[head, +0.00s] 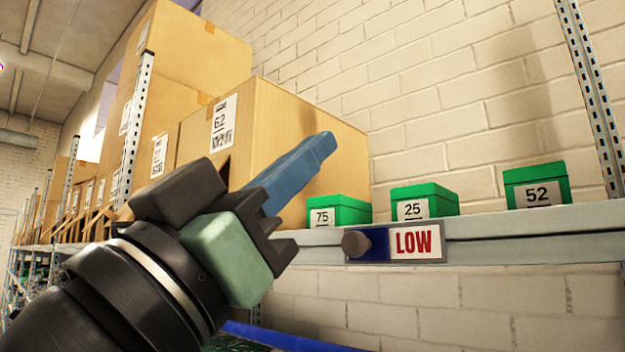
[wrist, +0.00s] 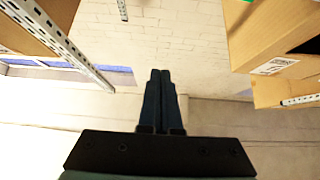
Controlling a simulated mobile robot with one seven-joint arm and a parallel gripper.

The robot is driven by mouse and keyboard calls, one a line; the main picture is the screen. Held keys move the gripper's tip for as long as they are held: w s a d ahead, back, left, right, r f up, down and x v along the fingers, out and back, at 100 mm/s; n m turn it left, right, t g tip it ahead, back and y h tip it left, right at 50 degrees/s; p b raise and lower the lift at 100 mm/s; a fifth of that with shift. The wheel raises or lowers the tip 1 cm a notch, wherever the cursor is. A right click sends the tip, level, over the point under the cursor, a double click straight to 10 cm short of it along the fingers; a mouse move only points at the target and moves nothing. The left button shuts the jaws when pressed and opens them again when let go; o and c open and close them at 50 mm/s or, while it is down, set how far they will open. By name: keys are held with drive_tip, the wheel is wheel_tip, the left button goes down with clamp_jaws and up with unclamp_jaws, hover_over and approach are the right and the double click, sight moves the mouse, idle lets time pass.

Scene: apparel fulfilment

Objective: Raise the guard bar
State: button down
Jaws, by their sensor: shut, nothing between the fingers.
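A blue bar (head: 290,340) runs low across the bottom of the head view, below the shelf; it may be the guard bar, but I cannot tell for certain. My gripper (head: 325,144) is raised in front of a large carton, its blue fingers pointing up and right, apart from that bar. In the wrist view the fingers (wrist: 160,74) are together with nothing between them.
Green boxes marked 75 (head: 339,211), 25 (head: 425,200) and 52 (head: 537,187) stand on the shelf (head: 500,223). A large carton (head: 280,125) is behind my gripper. A perforated upright (head: 592,90) stands at the right. Open space lies in front of the shelf.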

drive_tip(key=w+d, duration=0.2)
drive_tip(key=w+r+p, duration=0.1)
drive_tip(key=w, duration=0.1)
drive_tip(key=shift+d, duration=0.4)
drive_tip(key=shift+f, duration=0.15)
idle(1.1)
